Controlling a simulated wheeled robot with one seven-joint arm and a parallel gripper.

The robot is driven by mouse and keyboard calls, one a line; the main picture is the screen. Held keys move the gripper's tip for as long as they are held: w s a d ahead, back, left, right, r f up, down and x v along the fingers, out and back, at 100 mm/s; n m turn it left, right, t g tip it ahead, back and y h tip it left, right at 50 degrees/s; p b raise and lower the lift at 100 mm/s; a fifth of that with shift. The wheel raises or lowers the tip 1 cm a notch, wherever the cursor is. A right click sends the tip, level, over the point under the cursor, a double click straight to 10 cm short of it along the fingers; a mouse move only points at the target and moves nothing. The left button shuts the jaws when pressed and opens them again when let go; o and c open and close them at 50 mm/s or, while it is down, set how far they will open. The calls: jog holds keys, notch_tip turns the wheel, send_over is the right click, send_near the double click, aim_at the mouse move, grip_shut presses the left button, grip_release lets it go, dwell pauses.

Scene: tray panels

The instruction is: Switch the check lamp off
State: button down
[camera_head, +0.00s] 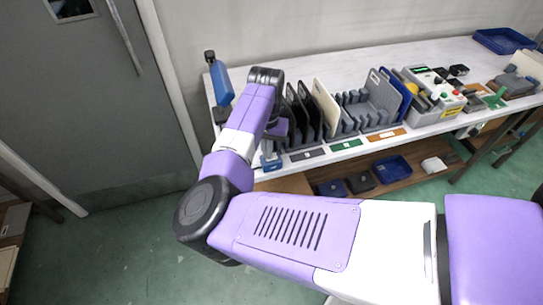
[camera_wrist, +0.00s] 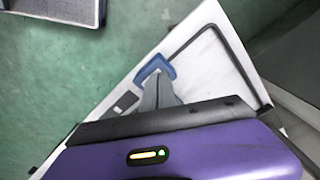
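A grey control box (camera_head: 430,95) stands on the bench at the right in the head view. It carries yellow, red and green parts. They are too small to tell which is the check lamp or its switch, or whether a lamp is lit. My gripper (camera_head: 271,161) is low at the bench's left front edge, well left of the box, and mostly hidden by my arm. The box does not show in the wrist view.
Upright black, cream and grey panels in racks (camera_head: 372,105) stand between my gripper and the control box. A blue bottle (camera_head: 221,85) stands at the bench's left end. A blue tray (camera_head: 504,41) lies at the far right. Blue bins (camera_head: 392,168) sit on the lower shelf.

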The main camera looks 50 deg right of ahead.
notch_tip(320, 180, up, 7)
jog(key=p, duration=0.7)
jog(key=shift+f, duration=0.1)
dwell(0.5)
